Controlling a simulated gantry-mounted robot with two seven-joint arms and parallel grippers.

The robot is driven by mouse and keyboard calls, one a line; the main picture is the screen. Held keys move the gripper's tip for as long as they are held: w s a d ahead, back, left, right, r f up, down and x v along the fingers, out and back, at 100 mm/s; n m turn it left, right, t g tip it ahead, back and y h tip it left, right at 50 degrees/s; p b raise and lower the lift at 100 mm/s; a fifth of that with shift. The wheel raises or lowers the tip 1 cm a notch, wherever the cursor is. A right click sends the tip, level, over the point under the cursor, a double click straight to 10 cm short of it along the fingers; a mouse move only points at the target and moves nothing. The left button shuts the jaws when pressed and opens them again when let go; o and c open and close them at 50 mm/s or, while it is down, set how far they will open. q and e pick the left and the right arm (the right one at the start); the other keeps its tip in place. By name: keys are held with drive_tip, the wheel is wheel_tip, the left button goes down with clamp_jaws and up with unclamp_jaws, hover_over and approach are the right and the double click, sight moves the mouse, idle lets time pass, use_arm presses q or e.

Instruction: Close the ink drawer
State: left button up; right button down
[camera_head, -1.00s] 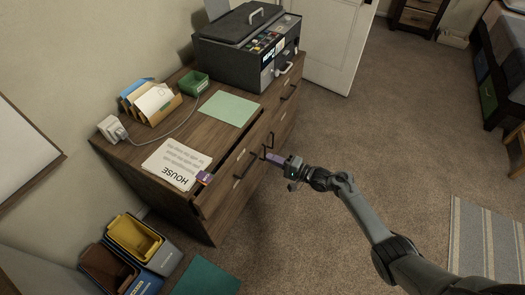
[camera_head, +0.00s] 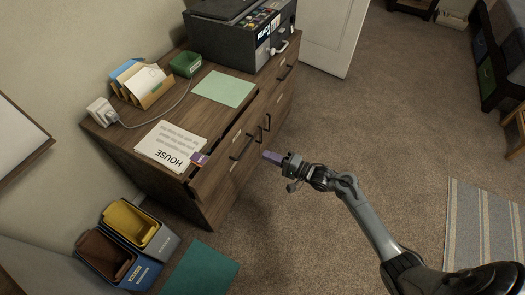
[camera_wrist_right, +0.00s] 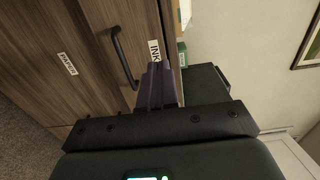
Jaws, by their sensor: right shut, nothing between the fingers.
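The ink drawer (camera_head: 222,158) is the top drawer of a wooden dresser, and its front stands out from the dresser with a dark gap behind its upper edge. In the right wrist view the INK label (camera_wrist_right: 153,50) shows on its front beside a dark bar handle (camera_wrist_right: 121,55). My right gripper (camera_head: 268,156), with purple fingers, is shut and empty in front of the drawer fronts. Its fingers (camera_wrist_right: 155,86) reach toward the label; I cannot tell whether they touch. My left gripper is not in view.
A printer (camera_head: 245,30), green paper (camera_head: 224,89), printed sheets (camera_head: 168,146) and a letter holder (camera_head: 142,84) are on the dresser. A small purple object (camera_head: 199,159) is by the drawer's edge. Bins (camera_head: 130,226) stand at the lower left. The carpet to the right is mostly open.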

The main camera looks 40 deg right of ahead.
sight(231, 139)
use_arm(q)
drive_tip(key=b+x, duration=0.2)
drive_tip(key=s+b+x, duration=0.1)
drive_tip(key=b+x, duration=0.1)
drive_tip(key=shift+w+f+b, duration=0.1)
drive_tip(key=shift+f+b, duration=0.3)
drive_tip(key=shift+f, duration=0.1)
use_arm(e)
drive_tip(key=x, duration=1.3)
drive_tip(key=shift+r, duration=0.15)
drive_tip(key=shift+d, duration=0.1)
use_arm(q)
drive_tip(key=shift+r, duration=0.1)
